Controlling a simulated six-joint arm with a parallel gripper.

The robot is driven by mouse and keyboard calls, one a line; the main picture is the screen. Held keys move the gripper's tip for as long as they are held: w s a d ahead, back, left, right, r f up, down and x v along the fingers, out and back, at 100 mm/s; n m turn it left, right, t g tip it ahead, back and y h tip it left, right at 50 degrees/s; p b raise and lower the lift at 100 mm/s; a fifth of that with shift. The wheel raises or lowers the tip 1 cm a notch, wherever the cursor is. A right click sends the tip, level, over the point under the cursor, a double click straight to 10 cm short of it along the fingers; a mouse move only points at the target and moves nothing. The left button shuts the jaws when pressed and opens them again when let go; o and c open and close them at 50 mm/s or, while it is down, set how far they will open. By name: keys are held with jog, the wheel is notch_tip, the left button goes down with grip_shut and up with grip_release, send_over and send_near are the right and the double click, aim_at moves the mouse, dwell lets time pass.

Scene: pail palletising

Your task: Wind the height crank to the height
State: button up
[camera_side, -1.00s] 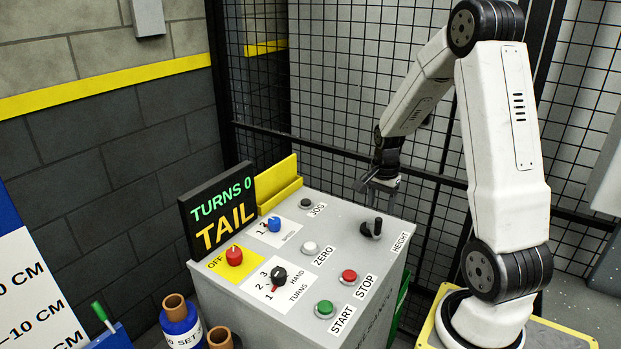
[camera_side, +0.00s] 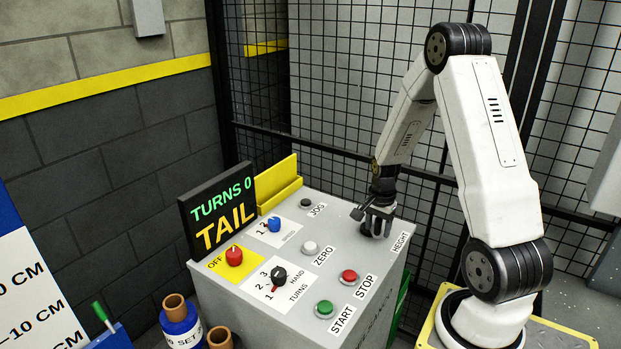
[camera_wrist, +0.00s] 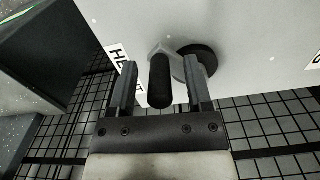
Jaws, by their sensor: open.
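The height crank has a black upright handle (camera_wrist: 160,82) on a grey arm, with a dark round hub (camera_wrist: 199,58). It sits at the right end of the grey console top, beside the HEIGHT label (camera_side: 401,242). My gripper (camera_side: 378,214) is down at the crank and hides most of it in the side view. In the wrist view my gripper (camera_wrist: 160,80) is open, with one finger on each side of the handle. A gap shows between the handle and the left finger. The right finger overlaps the hub in the picture.
The grey console (camera_side: 235,307) carries a red STOP button (camera_side: 349,276), a green START button (camera_side: 325,308), a white ZERO button (camera_side: 310,248) and several selector knobs. A display (camera_side: 217,211) reads TURNS 0 and TAIL. Black mesh fencing (camera_side: 340,85) stands behind.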

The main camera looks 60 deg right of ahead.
grip_shut()
jog(key=shift+d, duration=0.1)
dwell(0.3)
jog(key=n, duration=0.1)
jog(key=s+d+n, duration=0.1)
jog(key=n, duration=0.2)
jog(key=shift+s+d+n, duration=0.25)
jog(key=shift+d+n, duration=0.15)
jog(key=n, duration=0.1)
jog(key=d+n, duration=0.1)
jog(key=n, duration=0.1)
jog(key=d+n, duration=0.1)
jog(key=n, duration=0.1)
jog(key=shift+s+d, duration=0.2)
jog(key=shift+s, duration=0.05)
